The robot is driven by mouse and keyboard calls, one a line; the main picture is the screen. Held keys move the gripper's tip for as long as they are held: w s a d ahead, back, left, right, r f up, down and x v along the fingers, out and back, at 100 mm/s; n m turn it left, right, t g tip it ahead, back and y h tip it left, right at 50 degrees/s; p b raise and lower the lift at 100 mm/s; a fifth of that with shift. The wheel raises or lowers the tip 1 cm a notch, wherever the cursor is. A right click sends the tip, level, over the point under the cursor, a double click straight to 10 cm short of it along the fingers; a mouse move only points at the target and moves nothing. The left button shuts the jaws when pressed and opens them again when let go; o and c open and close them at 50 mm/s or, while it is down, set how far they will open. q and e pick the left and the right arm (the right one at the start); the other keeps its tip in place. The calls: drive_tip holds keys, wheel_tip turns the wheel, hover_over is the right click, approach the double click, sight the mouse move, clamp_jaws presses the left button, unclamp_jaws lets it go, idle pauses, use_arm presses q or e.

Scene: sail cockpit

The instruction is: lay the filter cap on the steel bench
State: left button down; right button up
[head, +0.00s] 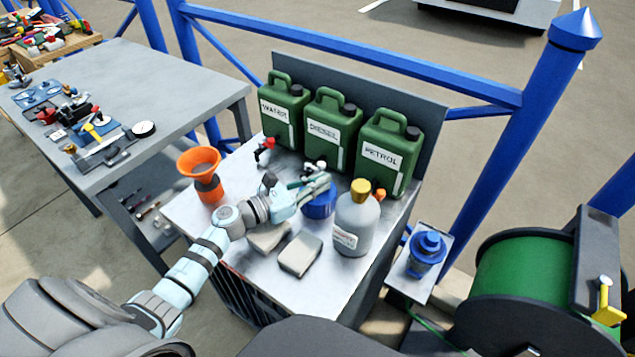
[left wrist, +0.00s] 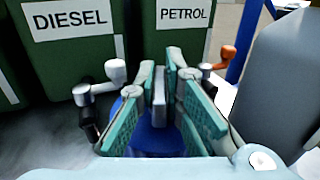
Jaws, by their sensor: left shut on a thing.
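A round blue piece (head: 320,203), which looks like the filter cap, is at my left gripper (head: 322,186), over or on the shiny steel-topped bench (head: 318,292). In the left wrist view, the left gripper (left wrist: 160,95) is shut on an upright grey tab, with the blue cap (left wrist: 155,138) below and behind the fingers. The fingers hide part of the cap. I cannot tell whether it touches the bench top. My right gripper is not in view.
Green cans marked diesel (head: 330,130) and petrol (head: 385,155) stand behind. A grey bottle (head: 357,225) is close right, an orange funnel (head: 200,168) left. Two pale pads (head: 300,255) lie in front. A grey table (head: 170,85) with tools is at left; a blue filter body (head: 427,252) is right.

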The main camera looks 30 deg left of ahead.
use_arm(q)
drive_tip(key=c, duration=1.7)
unclamp_jaws()
drive_tip(key=shift+f, duration=0.1)
drive_tip(key=v, duration=1.2)
drive_tip(key=shift+r+b, duration=0.2)
drive_tip(key=shift+b, duration=0.2)
drive_tip(key=shift+a, duration=0.1)
